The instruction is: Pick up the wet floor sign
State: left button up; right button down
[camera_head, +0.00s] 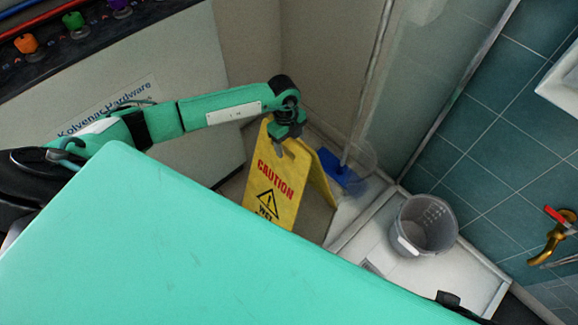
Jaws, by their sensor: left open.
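The yellow wet floor sign (272,181) stands upright and folded out on the floor in the middle of the head view. Its front panel reads CAUTION above a warning triangle, and its lower part is hidden behind my own green body. My left gripper (283,147) is at the sign's top edge, pointing down, with its jaws open. It overlaps the top of the sign in the picture; I cannot tell whether it touches it. My right gripper is not in the view.
A blue mop or broom head (338,171) stands just right of the sign. A grey bucket (425,226) sits on a white shower tray (478,268). A brass tap (553,237) is on the teal tiled wall.

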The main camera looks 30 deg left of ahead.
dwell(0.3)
pick_arm(q)
jog(key=shift+f, duration=0.2)
dwell(0.3)
grip_shut()
